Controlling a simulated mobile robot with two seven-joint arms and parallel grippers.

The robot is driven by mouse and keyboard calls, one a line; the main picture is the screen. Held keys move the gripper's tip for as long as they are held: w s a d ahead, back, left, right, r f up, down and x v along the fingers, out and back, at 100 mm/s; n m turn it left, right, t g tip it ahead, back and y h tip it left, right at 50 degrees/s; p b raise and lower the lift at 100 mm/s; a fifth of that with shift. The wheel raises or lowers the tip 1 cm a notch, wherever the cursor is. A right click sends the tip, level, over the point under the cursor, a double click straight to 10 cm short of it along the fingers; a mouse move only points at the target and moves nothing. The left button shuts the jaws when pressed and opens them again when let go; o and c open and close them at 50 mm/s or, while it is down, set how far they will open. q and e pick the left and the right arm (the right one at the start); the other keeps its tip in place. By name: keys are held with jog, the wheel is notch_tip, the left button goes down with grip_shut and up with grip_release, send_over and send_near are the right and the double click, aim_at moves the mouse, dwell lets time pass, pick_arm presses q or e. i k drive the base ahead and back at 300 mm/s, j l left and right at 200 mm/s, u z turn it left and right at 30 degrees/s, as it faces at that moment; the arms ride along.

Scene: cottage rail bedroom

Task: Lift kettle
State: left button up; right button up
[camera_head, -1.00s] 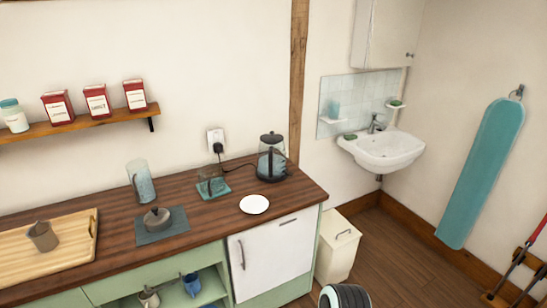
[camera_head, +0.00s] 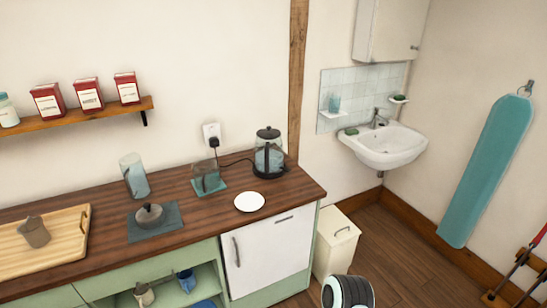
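The kettle (camera_head: 269,153) is a clear glass jug with a black lid, handle and base. It stands upright at the back right of the wooden counter (camera_head: 180,240), and a black cord runs from its base to a wall socket (camera_head: 212,135). A rounded black and pale green part of my own body (camera_head: 347,292) shows at the bottom edge. No gripper fingers are visible, and nothing touches the kettle.
A white plate (camera_head: 250,202) lies in front of the kettle. A glass mug (camera_head: 207,177) on a teal mat, a glass pitcher (camera_head: 135,177), a grey pot (camera_head: 149,216) and a wooden tray (camera_head: 78,255) stand to the left. Open floor (camera_head: 410,255) lies right of the bin (camera_head: 336,243).

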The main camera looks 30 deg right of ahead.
aim_at(268, 154)
jog(key=i+l, duration=0.1)
jog(key=l, duration=0.35)
jog(key=i+l, duration=0.1)
jog(key=l, duration=0.3)
jog(key=i+l, duration=0.1)
jog(key=l, duration=0.35)
jog(key=i+l, duration=0.1)
jog(key=l, duration=0.3)
jog(key=i+l, duration=0.1)
jog(key=l, duration=0.35)
